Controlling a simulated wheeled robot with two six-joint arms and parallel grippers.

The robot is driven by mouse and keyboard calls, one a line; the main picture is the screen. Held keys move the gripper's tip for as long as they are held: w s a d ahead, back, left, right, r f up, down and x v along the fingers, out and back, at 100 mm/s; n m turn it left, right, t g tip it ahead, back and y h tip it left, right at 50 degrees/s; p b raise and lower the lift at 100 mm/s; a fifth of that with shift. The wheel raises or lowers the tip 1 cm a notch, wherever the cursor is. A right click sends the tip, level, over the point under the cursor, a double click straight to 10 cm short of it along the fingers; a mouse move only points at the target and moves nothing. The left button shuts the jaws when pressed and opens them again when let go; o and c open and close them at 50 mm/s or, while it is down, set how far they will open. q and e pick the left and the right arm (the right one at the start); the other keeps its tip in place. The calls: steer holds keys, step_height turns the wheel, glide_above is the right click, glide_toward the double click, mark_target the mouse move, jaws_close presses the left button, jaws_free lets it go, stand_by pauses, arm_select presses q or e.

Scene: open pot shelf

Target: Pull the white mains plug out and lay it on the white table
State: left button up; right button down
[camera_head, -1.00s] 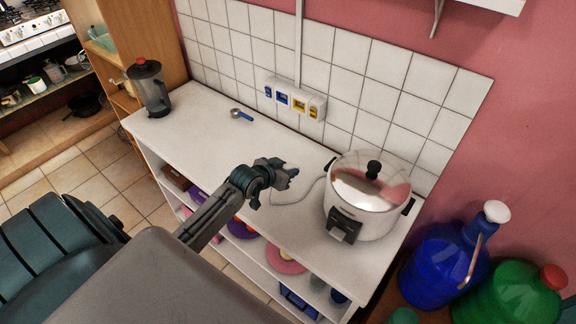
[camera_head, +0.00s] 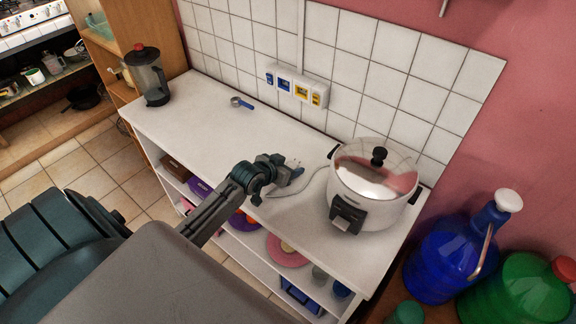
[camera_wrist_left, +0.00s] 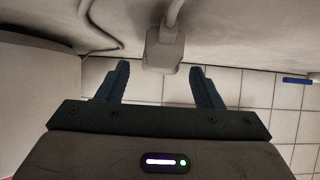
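The white mains plug (camera_wrist_left: 163,50) is just beyond the fingertips of my left gripper (camera_wrist_left: 163,82) in the left wrist view, in line with the space between them. My left gripper (camera_head: 292,173) is open, low over the white table (camera_head: 200,118). In the head view the plug is small and partly hidden by the fingers. It is out of the wall, on or very close to the tabletop; exact contact is hard to tell. Its white cord (camera_head: 318,183) runs to the rice cooker (camera_head: 366,195). The wall socket strip (camera_head: 297,87) holds no plug. My right gripper is out of view.
A blender (camera_head: 148,76) stands at the table's far left end, and a blue-handled scoop (camera_head: 242,103) lies near the wall. A blue water bottle (camera_head: 452,252) and a green one (camera_head: 523,287) stand at the right. The table's left and middle are mostly clear.

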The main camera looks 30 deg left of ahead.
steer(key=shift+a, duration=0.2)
arm_select(q)
steer(key=shift+s+a+r, duration=0.1)
steer(key=shift+s, duration=0.15)
steer(key=b+v, duration=0.1)
steer(key=v, duration=0.7)
steer(key=shift+s+r+b, duration=0.15)
steer(key=shift+s+b, duration=0.1)
steer(key=shift+b, duration=0.1)
steer(key=shift+v, duration=0.85)
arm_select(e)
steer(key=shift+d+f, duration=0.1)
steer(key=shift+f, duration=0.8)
